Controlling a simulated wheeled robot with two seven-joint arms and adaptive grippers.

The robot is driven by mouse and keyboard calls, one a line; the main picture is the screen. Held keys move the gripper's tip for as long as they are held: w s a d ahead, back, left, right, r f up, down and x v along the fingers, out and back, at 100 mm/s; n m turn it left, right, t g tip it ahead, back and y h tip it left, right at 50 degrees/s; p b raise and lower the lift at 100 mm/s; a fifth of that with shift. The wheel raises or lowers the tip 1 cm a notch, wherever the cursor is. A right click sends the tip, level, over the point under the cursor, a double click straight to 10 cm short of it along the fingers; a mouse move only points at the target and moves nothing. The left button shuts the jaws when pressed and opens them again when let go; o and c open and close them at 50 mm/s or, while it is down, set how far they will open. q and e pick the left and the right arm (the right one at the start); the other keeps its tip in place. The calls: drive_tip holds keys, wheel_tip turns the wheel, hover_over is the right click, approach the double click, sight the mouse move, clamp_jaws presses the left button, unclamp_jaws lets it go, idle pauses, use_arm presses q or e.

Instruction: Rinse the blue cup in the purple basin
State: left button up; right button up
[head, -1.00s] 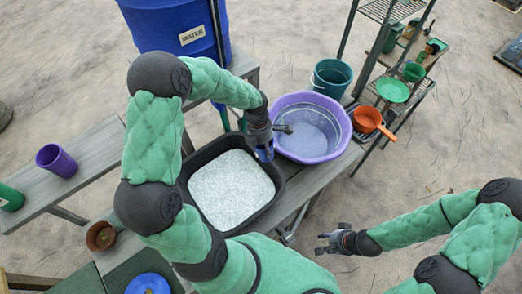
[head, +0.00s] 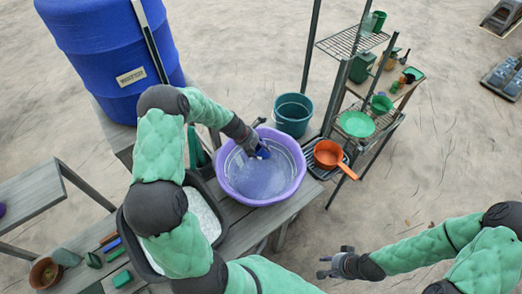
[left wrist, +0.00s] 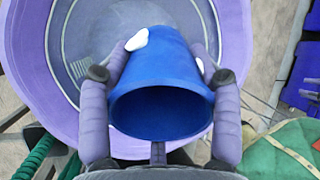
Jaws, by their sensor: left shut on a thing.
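The purple basin (head: 301,172) stands on the grey bench in the head view, with a pale grey-blue inside. Its rim and inner wall fill the upper left of the left wrist view (left wrist: 22,60). My left gripper (head: 256,150) is over the basin's far part, shut around the blue cup (head: 264,151). In the left wrist view the cup (left wrist: 165,75) is between the two fingers, its open mouth facing the camera. I cannot tell whether the cup touches the basin's contents. My right gripper (head: 336,262) is empty, fingers apart, over bare ground at lower right.
A teal bucket (head: 293,112) stands behind the basin, and an orange pan (head: 328,154) is to its right. A wire shelf (head: 352,43) rises at the back right. The black tray (head: 128,238) is partly behind my left arm. A blue water barrel (head: 95,45) stands upper left.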

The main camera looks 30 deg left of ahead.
use_arm(q)
drive_tip(key=shift+f+b, duration=9.2)
drive_tip(key=shift+b, duration=1.2)
drive_tip(key=shift+f, duration=0.55)
drive_tip(key=shift+r+p, duration=0.2)
drive_tip(key=shift+p, duration=0.55)
drive_tip(key=shift+s+a, duration=0.1)
drive_tip(key=shift+a, duration=0.05)
